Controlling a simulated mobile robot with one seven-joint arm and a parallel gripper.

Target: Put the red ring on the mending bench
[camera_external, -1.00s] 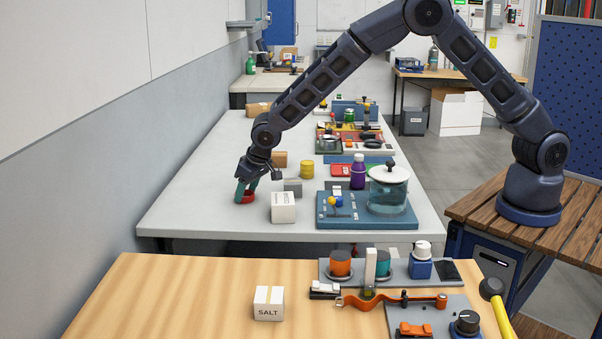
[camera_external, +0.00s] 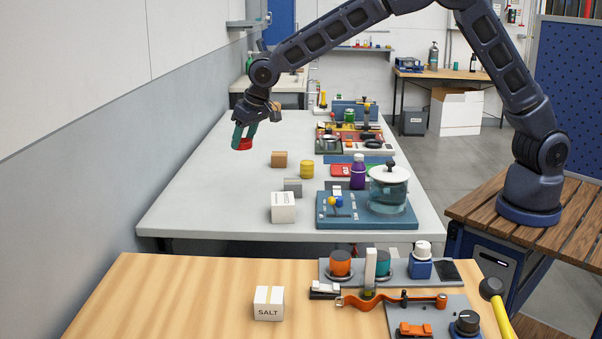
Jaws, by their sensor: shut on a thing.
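The red ring (camera_external: 242,144) is held by my gripper (camera_external: 243,138), whose fingers are shut on it. It hangs above the left part of the grey-white table (camera_external: 190,205), clear of the surface. Part of the ring is hidden behind a teal finger. No label in view says which surface is the mending bench. A wooden bench (camera_external: 180,290) stands in the foreground, and another bench stands at the back.
On the grey-white table are a white box (camera_external: 283,207), a grey block (camera_external: 293,187), a yellow cylinder (camera_external: 307,169), a brown block (camera_external: 279,160) and a blue board (camera_external: 340,222) with a glass pot (camera_external: 389,190). A salt box (camera_external: 268,303) stands on the wooden bench, whose left part is clear.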

